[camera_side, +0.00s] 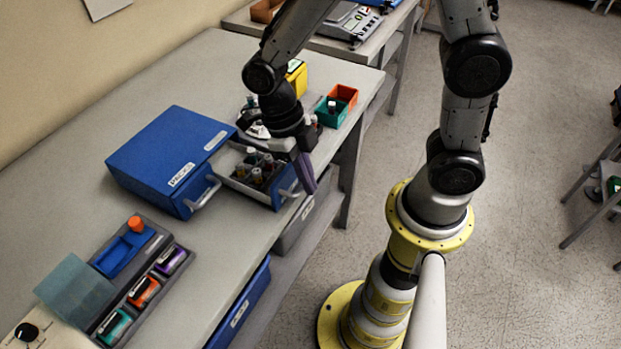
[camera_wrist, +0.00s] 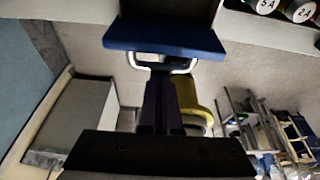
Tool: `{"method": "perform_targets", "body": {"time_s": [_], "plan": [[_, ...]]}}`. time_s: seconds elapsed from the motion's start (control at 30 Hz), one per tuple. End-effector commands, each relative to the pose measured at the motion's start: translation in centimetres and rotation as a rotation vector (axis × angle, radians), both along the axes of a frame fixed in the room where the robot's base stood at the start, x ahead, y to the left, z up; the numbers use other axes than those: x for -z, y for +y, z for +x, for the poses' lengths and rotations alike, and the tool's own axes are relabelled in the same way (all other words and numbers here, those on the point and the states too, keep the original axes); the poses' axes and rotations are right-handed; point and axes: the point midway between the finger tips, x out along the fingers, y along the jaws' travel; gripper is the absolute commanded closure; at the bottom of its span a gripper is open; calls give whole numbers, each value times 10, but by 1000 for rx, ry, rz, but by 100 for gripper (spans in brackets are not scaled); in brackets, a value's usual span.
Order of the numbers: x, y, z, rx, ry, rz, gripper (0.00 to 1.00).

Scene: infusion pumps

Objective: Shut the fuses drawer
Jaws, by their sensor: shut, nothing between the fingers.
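A blue cabinet (camera_side: 165,150) stands on the bench, with one front face closed and labelled something like "PACKS". To its right an open drawer (camera_side: 238,182) is pulled out toward the bench's front edge. Several dark-capped vials or tubes stand in it. I cannot read a "fuses" label on it. Its blue front (camera_wrist: 165,38) and light handle (camera_wrist: 180,66) show in the wrist view. My gripper (camera_side: 308,183) is shut and empty, pointing down just outside the drawer front. In the wrist view its dark purple fingers (camera_wrist: 163,90) overlap the handle area; I cannot tell whether they touch it.
A tray (camera_side: 150,265) with coloured modules lies at the front left of the bench. Orange and green bins (camera_side: 343,97) and a yellow box (camera_side: 297,76) stand behind my gripper. Labelled round caps (camera_wrist: 298,9) show at the wrist view's top right. Open floor lies before the bench.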

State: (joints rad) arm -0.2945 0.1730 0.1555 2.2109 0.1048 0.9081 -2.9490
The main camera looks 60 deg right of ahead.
Motion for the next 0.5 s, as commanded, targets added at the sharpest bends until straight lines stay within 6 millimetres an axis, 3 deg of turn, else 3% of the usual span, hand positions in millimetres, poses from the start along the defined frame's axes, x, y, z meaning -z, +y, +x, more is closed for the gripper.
{"method": "perform_targets", "body": {"time_s": [0.17,0.5], "plan": [[0,0,21,1,-1,0,100],[1,0,92,2,-1,0,100]]}}
